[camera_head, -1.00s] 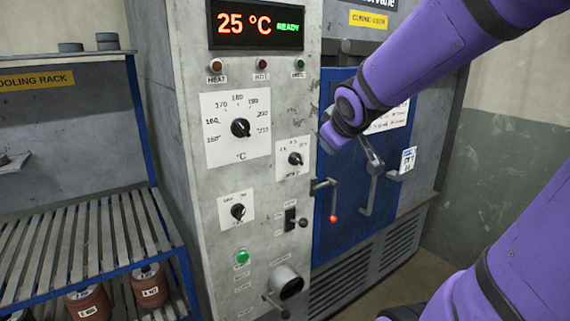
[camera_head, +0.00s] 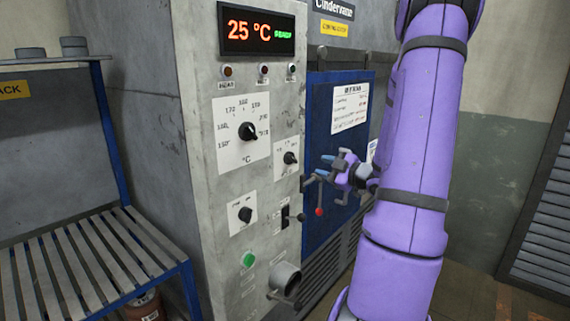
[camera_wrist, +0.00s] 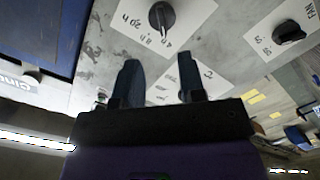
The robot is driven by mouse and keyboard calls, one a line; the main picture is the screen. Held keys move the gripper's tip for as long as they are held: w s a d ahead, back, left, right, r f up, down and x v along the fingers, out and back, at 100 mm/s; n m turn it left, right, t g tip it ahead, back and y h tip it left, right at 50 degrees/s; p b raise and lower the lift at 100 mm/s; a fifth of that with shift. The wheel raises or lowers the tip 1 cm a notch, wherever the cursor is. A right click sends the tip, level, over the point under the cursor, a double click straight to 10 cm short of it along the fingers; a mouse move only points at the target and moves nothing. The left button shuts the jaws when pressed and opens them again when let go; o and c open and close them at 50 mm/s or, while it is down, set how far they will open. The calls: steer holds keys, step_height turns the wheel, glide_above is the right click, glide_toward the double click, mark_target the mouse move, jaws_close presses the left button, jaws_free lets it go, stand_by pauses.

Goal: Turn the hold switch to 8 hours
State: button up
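The hold switch (camera_head: 290,157) is a small black knob on a white plate, to the lower right of the large temperature dial. In the wrist view the hold switch (camera_wrist: 161,15) shows at the top, with hour labels such as 20 h and 8 h around it. Its exact setting is too small to tell. My gripper (camera_head: 332,168) is to the right of the knob, in front of the blue door's edge. In the wrist view my gripper (camera_wrist: 159,78) is open and empty, its two dark fingers apart and pointing toward the knob, not touching it.
The temperature dial (camera_head: 247,131) and the fan knob (camera_head: 244,214) are on the same grey panel. A red-tipped lever (camera_head: 319,211) hangs by the blue door (camera_head: 330,200), just below my gripper. A slatted rack (camera_head: 75,265) stands at left.

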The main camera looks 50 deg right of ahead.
mark_target(295, 159)
steer(key=shift+t, duration=0.3)
steer(key=w, duration=0.6)
steer(key=w+a, duration=0.1)
steer(key=w, duration=0.3)
steer(key=shift+f, duration=0.2)
steer(key=shift+c, duration=0.4)
jaws_close()
